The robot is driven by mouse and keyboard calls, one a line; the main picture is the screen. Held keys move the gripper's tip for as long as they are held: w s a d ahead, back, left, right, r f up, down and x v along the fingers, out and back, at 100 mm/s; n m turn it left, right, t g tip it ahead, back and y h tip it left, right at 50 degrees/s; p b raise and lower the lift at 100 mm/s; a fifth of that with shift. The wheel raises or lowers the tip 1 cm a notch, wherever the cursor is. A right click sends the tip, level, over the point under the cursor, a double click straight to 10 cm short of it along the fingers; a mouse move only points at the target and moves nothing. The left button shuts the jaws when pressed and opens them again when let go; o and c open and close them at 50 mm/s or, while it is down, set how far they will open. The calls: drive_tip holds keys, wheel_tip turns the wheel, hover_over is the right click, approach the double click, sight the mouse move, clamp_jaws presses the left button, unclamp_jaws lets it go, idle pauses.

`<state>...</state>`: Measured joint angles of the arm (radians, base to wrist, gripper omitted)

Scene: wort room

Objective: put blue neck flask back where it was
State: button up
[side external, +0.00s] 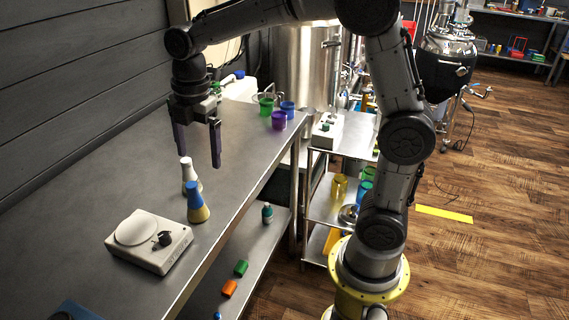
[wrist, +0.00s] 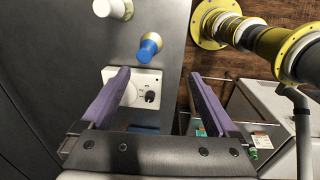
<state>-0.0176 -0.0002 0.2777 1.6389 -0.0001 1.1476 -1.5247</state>
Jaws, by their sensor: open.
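The blue neck flask (side external: 198,213) stands upright on the steel bench (side external: 228,150), with yellow in its lower part. It is just right of a white plate device (side external: 150,262) and apart from it. The wrist view shows its blue neck (wrist: 150,43) beyond my fingertips. A white neck flask (side external: 191,186) stands close behind it; it also shows in the wrist view (wrist: 113,9). My gripper (side external: 198,160) is open and empty, pointing down above the bench, up and behind the flasks. In the wrist view my two purple fingers (wrist: 158,75) are wide apart with nothing between them.
Green (side external: 265,105), purple (side external: 279,120) and blue (side external: 288,109) cups stand at the bench's far end. A lower shelf (side external: 262,240) holds a small bottle and coloured blocks. A dark wall bounds the left side. Bare bench lies between flasks and cups.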

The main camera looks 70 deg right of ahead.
drive_tip(key=s+m+t, duration=0.4)
drive_tip(key=s+m, duration=1.3)
drive_tip(key=s, duration=0.4)
drive_tip(key=shift+s+d+r+m+t, duration=0.2)
drive_tip(key=shift+d+r+m+t, duration=0.1)
drive_tip(key=shift+d+r+t, duration=0.1)
